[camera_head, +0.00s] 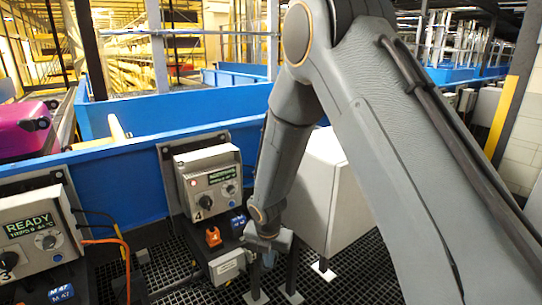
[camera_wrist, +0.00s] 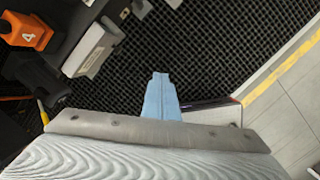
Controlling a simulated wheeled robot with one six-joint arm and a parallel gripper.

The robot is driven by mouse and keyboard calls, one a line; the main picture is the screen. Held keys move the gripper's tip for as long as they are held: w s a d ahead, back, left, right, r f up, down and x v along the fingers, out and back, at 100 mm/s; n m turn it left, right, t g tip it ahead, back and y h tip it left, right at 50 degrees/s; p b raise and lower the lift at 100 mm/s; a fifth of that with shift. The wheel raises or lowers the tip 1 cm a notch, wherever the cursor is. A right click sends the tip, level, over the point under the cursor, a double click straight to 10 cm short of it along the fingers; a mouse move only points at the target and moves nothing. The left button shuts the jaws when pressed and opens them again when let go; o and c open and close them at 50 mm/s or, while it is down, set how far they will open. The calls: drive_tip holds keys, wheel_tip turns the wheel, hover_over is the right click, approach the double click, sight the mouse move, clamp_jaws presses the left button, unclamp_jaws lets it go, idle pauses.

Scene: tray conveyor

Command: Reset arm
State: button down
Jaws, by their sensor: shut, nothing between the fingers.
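My arm comes down from the top right in the head view. My gripper (camera_head: 268,240) hangs low in front of the black grating, just right of the number 4 control box (camera_head: 208,180). In the wrist view my gripper (camera_wrist: 160,78) shows as pale blue fingers pressed together, pointing at the grating, with nothing between them. An orange block marked 4 (camera_wrist: 30,28) is at the upper left of the wrist view, apart from the fingers. It also shows below the control box in the head view (camera_head: 213,237).
A second control box reading READY (camera_head: 32,230) stands at the left. A blue conveyor wall (camera_head: 120,180) runs behind both boxes. A pink case (camera_head: 22,128) lies at the far left. A white box (camera_head: 325,195) is behind my arm. Black grating (camera_wrist: 215,70) covers the floor.

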drive_tip(key=s+d+r+m+g, duration=0.1)
drive_tip(key=s+d+r+m, duration=0.35)
drive_tip(key=d+m, duration=0.3)
drive_tip(key=s+d+r+m, duration=0.4)
drive_tip(key=d+r+m, duration=0.2)
drive_tip(key=m, duration=0.2)
drive_tip(key=s+d+r+m, duration=0.2)
drive_tip(key=s+d+m, duration=0.1)
drive_tip(key=s+m, duration=0.4)
drive_tip(key=s+d+r+m+g, duration=0.1)
drive_tip(key=s+d+r+m, duration=0.2)
drive_tip(key=s+m, duration=0.4)
drive_tip(key=d+m, duration=0.1)
drive_tip(key=m, duration=0.2)
drive_tip(key=shift+r, duration=0.25)
drive_tip(key=c, duration=2.5)
unclamp_jaws()
